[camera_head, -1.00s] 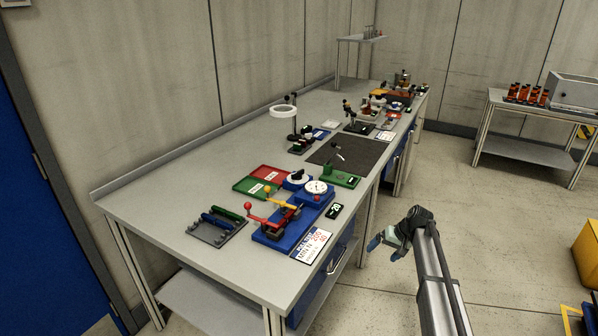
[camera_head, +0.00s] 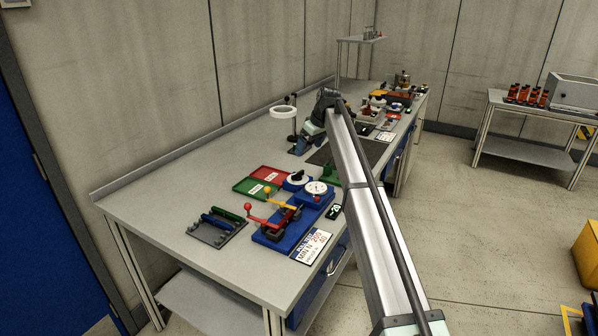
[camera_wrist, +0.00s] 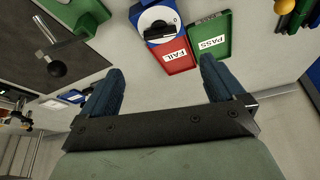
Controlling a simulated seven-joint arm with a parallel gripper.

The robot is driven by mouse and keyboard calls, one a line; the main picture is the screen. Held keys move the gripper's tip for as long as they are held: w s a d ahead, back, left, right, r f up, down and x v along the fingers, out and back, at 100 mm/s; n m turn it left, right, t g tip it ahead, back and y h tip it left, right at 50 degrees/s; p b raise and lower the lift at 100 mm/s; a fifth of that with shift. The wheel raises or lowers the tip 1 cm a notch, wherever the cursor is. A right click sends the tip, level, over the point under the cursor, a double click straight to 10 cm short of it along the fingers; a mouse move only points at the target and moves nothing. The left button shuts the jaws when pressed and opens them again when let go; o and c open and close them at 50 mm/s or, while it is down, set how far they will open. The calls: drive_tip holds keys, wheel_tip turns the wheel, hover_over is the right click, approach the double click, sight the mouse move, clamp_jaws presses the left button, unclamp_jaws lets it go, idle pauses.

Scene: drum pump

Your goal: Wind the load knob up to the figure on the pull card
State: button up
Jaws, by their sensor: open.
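A round white dial with a black bar grip, likely the load knob (camera_head: 297,177), sits on the blue fixture's far end; in the wrist view it also shows (camera_wrist: 158,25) at the top centre. Beside it is a white-faced gauge (camera_head: 316,188). The pull card (camera_head: 312,246), white and blue with red figures that seem to read 200 and 30, lies at the bench's front edge. A small black display (camera_head: 335,210) seems to read -20. My gripper (camera_head: 302,145) is open and empty above the bench, beyond the knob; its fingers (camera_wrist: 161,72) are spread in the wrist view.
Red and green trays, marked FAIL (camera_wrist: 175,57) and PASS (camera_wrist: 209,42), lie beside the knob. Red and yellow ball levers (camera_head: 258,208) rise from the fixture. A rack of rods (camera_head: 218,222) stands left. A ring lamp (camera_head: 284,112) stands behind, near my gripper.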

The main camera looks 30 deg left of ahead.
sight(298, 173)
drive_tip(key=x, duration=1.3)
drive_tip(key=shift+a+f, duration=0.1)
drive_tip(key=shift+f, duration=0.2)
drive_tip(key=c, duration=1)
drive_tip(key=shift+m, duration=0.5)
drive_tip(key=shift+c, duration=0.2)
drive_tip(key=o, duration=1)
drive_tip(key=shift+o, duration=0.2)
drive_tip(key=v, duration=1.3)
drive_tip(key=shift+s+r, duration=0.25)
drive_tip(key=shift+r, duration=0.15)
